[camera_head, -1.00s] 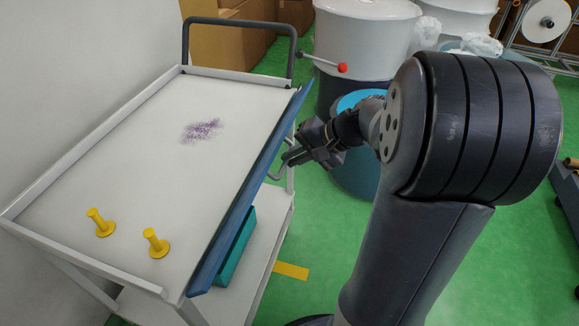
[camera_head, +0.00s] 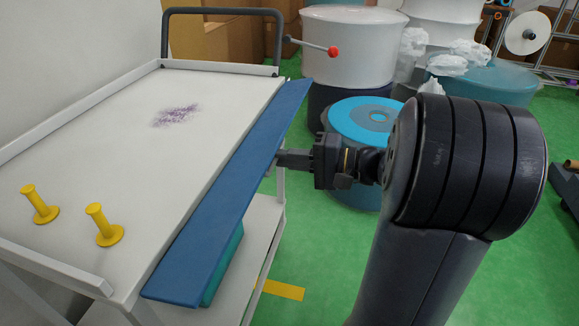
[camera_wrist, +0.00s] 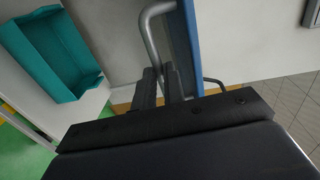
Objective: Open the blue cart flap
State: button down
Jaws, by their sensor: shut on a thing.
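The blue flap (camera_head: 235,180) runs along the right edge of the white cart top (camera_head: 130,130). Its broad blue face shows in the head view, so it leans outward from the cart's side. In the wrist view the flap (camera_wrist: 189,40) appears edge-on, with a bent grey metal handle (camera_wrist: 148,32) beside it. My gripper (camera_head: 282,160) is at the flap's outer side, towards its far half. In the wrist view its two fingers (camera_wrist: 163,88) are close together around the lower end of the handle. The exact contact is partly hidden by the fingers and the flap.
A teal bin (camera_head: 222,265) sits below the flap. White and blue drums (camera_head: 350,45) stand behind.

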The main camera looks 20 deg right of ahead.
jog(key=shift+a+f+t+y+b, duration=0.1)
jog(key=shift+f+t+y+b, duration=0.25)
jog(key=shift+f+b, duration=0.3)
jog(key=shift+w+r, duration=0.1)
jog(key=shift+r, duration=0.05)
jog(key=c, duration=1.5)
grip_release()
jog(key=p+v, duration=0.2)
jog(key=v, duration=0.8)
jog(key=shift+s+d, duration=0.25)
jog(key=shift+d, duration=0.1)
